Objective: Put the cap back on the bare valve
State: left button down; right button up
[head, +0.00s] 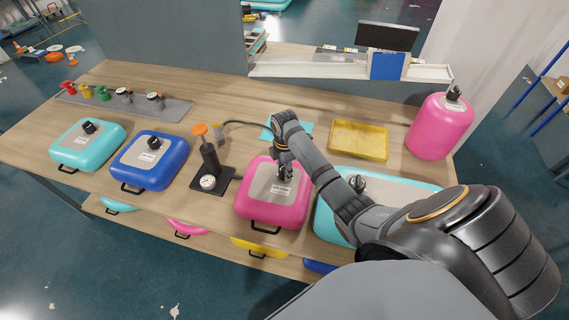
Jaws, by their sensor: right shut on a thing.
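My right gripper (285,172) reaches down over the pink inflatable pad (262,211) and is shut on a small dark thing at its valve spot, apparently the cap. The fingers hide most of it, so I cannot tell whether it is seated on the valve. The cyan pad (90,154) and blue pad (165,169) at left each have a black cap on top. A larger cyan pad (327,221) at right, partly behind my arm, has a dark grey valve fitting (357,183). My left gripper is not in view.
A black hand pump (210,160) with orange handle and gauge stands left of the pink pad. A yellow tray (359,140) and pink cylinder (439,127) stand at right. Several coloured fittings line a grey strip (172,107).

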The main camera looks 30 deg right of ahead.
aim_at(284, 168)
jog(key=shift+n, duration=0.4)
jog(key=o, duration=1.2)
jog(key=shift+r, duration=0.3)
notch_tip(284, 168, up, 7)
jog(key=shift+f, duration=0.1)
